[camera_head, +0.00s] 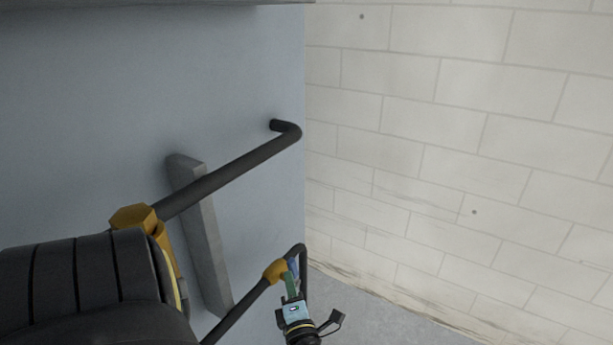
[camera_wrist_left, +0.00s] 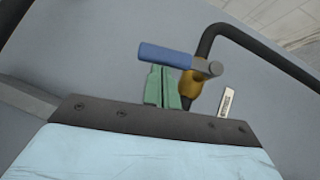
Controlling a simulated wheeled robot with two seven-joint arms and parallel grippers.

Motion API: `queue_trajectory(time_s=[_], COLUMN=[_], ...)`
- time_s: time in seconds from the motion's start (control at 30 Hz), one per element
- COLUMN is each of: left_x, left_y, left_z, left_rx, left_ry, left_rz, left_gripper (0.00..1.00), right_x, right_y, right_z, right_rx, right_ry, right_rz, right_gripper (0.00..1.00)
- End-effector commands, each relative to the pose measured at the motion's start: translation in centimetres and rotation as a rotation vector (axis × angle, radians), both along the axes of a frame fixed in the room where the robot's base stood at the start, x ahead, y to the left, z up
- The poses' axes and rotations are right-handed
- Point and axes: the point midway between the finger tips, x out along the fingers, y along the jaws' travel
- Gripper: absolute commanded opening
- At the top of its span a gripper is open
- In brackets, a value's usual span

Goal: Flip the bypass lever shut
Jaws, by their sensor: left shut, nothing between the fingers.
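The bypass lever has a blue handle (camera_wrist_left: 165,54) with a grey pivot end (camera_wrist_left: 208,67) on a brass valve (camera_wrist_left: 190,84). In the wrist view the handle lies crosswise to the black pipe beside the valve. The brass valve (camera_head: 275,271) and a little of the blue handle (camera_head: 294,266) also show in the head view, low near the middle. My left gripper (camera_wrist_left: 161,70) has green fingers, shut and empty. Its tips are right at the handle's underside in the wrist view; I cannot tell whether they touch. The left gripper (camera_head: 291,277) partly hides the handle in the head view. My right gripper is not in view.
A thicker black pipe (camera_head: 235,172) with a brass hex fitting (camera_head: 134,217) runs above, past a grey bracket (camera_head: 202,235) on the blue-grey panel (camera_head: 110,100). A bent pipe (camera_wrist_left: 265,52) and a white tag (camera_wrist_left: 225,103) are near the valve. A block wall (camera_head: 450,150) stands right.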

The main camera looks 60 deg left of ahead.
Motion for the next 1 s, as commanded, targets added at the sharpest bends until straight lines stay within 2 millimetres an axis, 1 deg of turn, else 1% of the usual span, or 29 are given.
queue_trajectory(time_s=[0.03, 0.5, 1.0], left_x=[-0.1, 1.2, 1.6], left_y=[0.3, 0.8, 0.9], left_z=[0.4, 1.0, 1.3], left_rx=[-0.002, -0.004, 0.000], left_ry=[0.007, 0.009, 0.005], left_rz=[0.006, 0.006, 0.002], left_gripper=[0.00, 0.00, 0.00], right_x=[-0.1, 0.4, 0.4], right_y=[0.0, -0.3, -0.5], right_z=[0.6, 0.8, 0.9], right_rx=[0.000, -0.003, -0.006], right_ry=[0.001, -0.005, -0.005], right_rz=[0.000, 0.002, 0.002], right_gripper=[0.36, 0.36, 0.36])
